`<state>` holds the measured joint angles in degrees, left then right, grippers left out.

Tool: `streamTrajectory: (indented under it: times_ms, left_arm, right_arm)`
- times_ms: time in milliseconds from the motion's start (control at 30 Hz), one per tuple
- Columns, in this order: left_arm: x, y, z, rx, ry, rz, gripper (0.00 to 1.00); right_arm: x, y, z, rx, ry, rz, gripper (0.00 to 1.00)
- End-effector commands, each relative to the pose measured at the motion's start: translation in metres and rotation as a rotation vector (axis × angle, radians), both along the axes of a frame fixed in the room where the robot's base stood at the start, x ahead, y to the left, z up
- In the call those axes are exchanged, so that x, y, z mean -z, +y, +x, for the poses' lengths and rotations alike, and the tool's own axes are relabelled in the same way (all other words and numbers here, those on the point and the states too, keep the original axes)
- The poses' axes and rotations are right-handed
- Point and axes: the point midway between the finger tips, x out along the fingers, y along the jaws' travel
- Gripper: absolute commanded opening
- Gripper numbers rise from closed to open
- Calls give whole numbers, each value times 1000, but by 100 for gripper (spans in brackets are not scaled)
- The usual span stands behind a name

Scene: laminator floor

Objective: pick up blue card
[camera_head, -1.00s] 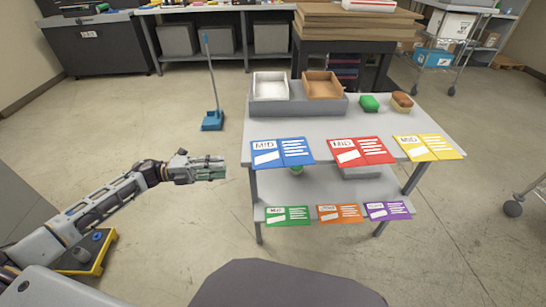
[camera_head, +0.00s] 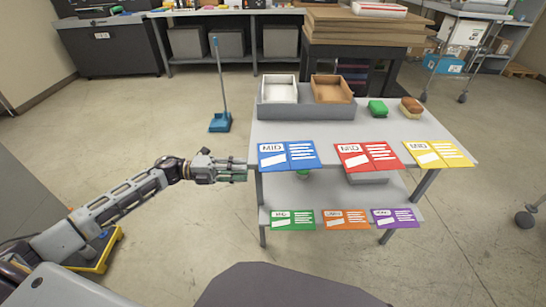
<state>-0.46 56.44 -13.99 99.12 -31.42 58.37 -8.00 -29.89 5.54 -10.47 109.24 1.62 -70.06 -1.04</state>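The blue card (camera_head: 288,155) lies flat at the front left edge of the table's top shelf, its front part sticking out past the edge. It has white label areas and lines. My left gripper (camera_head: 246,171) is just left of the blue card and slightly nearer to me, with a small gap between them in the picture. Its fingers look close together, but whether they are open or shut is unclear. Nothing visible is held in it. My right gripper is not in view.
A red card (camera_head: 368,157) and a yellow card (camera_head: 437,154) lie along the same edge of the table (camera_head: 330,124). Green (camera_head: 292,220), orange (camera_head: 345,219) and purple (camera_head: 396,218) cards lie on the lower shelf. Trays (camera_head: 332,89) stand behind.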

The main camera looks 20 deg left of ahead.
Motion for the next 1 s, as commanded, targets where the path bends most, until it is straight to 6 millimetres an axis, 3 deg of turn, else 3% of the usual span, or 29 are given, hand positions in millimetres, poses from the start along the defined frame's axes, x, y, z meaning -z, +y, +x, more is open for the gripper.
streamTrajectory:
  times_ms: [300, 833, 1000]
  left_arm:
    - [0, -34, 10, 1, -2, 1, 29]
    - [0, -41, 12, -1, -1, 0, 29]
    - [1, -52, 13, 1, -1, 0, 29]
  right_arm:
    - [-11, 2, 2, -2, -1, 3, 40]
    - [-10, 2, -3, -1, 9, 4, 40]
    - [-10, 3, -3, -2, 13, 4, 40]
